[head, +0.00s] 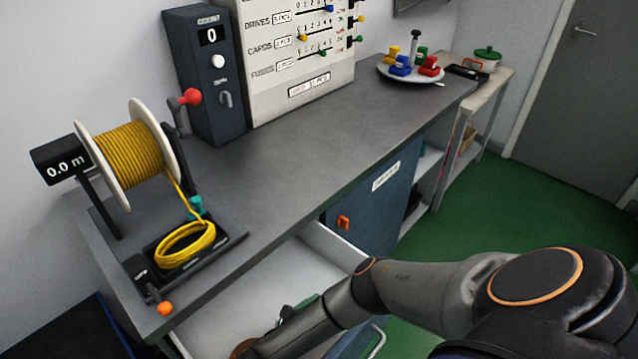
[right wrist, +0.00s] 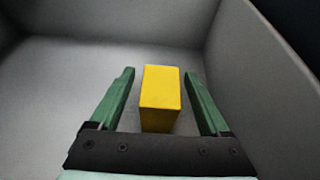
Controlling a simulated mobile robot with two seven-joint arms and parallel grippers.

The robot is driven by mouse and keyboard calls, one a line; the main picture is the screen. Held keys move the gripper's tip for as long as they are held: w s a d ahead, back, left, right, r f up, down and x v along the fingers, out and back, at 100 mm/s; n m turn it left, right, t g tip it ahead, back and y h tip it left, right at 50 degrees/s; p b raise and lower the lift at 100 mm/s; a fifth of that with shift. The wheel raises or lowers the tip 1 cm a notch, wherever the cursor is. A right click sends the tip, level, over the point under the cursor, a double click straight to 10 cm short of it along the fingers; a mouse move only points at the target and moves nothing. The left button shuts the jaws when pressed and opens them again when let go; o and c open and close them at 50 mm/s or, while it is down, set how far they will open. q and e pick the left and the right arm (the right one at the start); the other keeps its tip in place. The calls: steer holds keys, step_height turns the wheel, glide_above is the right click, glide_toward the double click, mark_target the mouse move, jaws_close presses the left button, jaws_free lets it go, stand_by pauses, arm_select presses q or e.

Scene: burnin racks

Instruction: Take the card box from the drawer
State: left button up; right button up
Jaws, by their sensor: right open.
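The drawer (head: 300,277) is pulled out below the grey bench, with a light inside. My right arm reaches down into it in the head view, and its gripper is mostly hidden there. In the right wrist view the drawer floor (right wrist: 60,85) and walls surround a yellow box (right wrist: 160,98), which looks like the card box. My right gripper (right wrist: 161,82) is open, with one green finger on each side of the yellow box and gaps visible between. My left gripper is not in view.
The bench top carries a yellow cable reel (head: 130,155), a coil of yellow cable (head: 186,245), a dark counter unit (head: 208,85) and a white count board (head: 295,65). A plate (head: 411,76) with coloured pieces stands farther back. A blue cabinet door (head: 375,205) is beside the drawer.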

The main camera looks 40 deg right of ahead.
steer(key=shift+x, duration=1.2)
jaws_close()
